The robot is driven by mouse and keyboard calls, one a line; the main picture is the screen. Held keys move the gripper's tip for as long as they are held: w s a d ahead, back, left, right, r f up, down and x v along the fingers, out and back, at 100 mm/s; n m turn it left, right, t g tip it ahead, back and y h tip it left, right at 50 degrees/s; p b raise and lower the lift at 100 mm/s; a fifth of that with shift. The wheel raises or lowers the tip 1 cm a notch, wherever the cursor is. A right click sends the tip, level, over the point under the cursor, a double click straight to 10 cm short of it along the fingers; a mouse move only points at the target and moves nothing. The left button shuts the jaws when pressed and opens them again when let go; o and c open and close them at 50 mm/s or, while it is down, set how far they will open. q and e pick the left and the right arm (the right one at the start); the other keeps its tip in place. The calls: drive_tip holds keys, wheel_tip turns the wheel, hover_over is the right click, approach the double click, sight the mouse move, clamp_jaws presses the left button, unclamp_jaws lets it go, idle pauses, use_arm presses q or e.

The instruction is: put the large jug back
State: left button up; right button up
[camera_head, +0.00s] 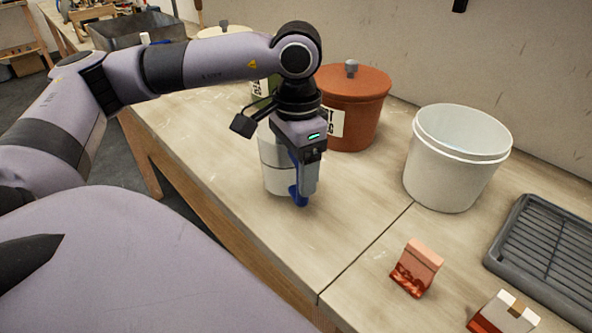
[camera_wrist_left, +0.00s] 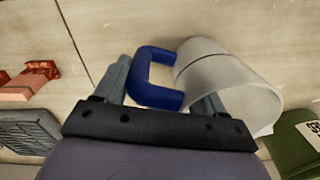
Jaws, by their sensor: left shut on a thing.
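The large jug (camera_head: 277,166) is a pale grey-white cylinder with a blue handle. It is upright at the worktop's front part, partly hidden behind my left gripper (camera_head: 301,190). My left gripper points down and is shut on the blue handle. In the left wrist view the handle (camera_wrist_left: 144,78) sits between the two fingers, with the jug's body (camera_wrist_left: 232,88) to its right. I cannot tell whether the jug's base touches the worktop. My right gripper is not in view.
A lidded terracotta pot (camera_head: 365,108) stands close behind the jug, with a white bucket (camera_head: 455,165) to its right. A dark ribbed tray (camera_head: 548,255) and small red packets (camera_head: 417,268) lie front right. A green container (camera_wrist_left: 296,140) is near the jug. Bare worktop (camera_head: 345,215) lies right of the jug.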

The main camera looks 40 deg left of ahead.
use_arm(q)
drive_tip(key=shift+f, duration=0.6)
drive_tip(key=shift+f, duration=0.25)
drive_tip(key=o, duration=1.7)
drive_tip(key=shift+r, duration=0.1)
wheel_tip(320, 180, up, 12)
drive_tip(key=shift+r, duration=0.2)
